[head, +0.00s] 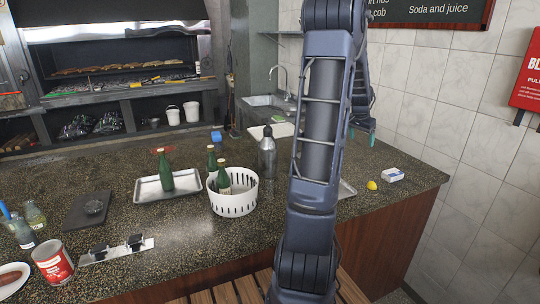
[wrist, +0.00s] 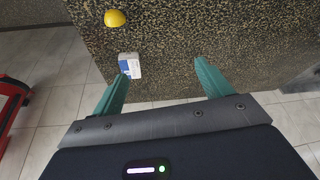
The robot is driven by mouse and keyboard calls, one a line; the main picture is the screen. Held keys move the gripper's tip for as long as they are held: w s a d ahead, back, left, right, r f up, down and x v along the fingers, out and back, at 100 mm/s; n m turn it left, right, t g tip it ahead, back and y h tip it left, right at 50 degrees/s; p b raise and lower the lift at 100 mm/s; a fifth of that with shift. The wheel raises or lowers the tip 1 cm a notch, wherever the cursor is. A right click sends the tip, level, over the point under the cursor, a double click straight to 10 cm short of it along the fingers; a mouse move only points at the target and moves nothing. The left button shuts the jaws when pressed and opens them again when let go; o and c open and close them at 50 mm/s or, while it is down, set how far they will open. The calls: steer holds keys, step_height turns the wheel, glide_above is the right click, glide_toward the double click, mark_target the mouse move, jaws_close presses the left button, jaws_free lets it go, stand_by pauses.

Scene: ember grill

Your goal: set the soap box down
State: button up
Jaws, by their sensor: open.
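The soap box (head: 392,175), small and white with a blue patch, rests on the speckled stone counter (head: 410,165) near its right end. In the wrist view the soap box (wrist: 130,60) lies beyond the left fingertip, off to one side of the gap between the fingers. My gripper (head: 362,135) has teal fingers and is up above the counter, apart from the box. In the wrist view my gripper (wrist: 162,68) is open, with nothing between its fingers.
A yellow lemon (head: 372,185) lies just left of the soap box; it also shows in the wrist view (wrist: 115,18). A steel bottle (head: 267,155), a white basket (head: 233,204) and a metal tray (head: 147,190) stand further left. The counter's right end is mostly clear.

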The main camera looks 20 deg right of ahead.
steer(key=a+r+n+t+y, duration=0.1)
steer(key=a+r+n, duration=0.25)
steer(key=a, duration=1.05)
steer(key=a+r+n+t+y, duration=0.1)
steer(key=a+r+n, duration=0.3)
steer(key=a, duration=1)
steer(key=s+a+n+y, duration=0.1)
steer(key=s+a+n, duration=0.2)
steer(key=s+a, duration=0.4)
steer(key=s+a+r+n+t+y, duration=0.1)
steer(key=s+a+n, duration=0.3)
steer(key=a, duration=1.1)
steer(key=s, duration=0.3)
steer(key=shift+s+a, duration=0.2)
steer(key=shift+s, duration=0.2)
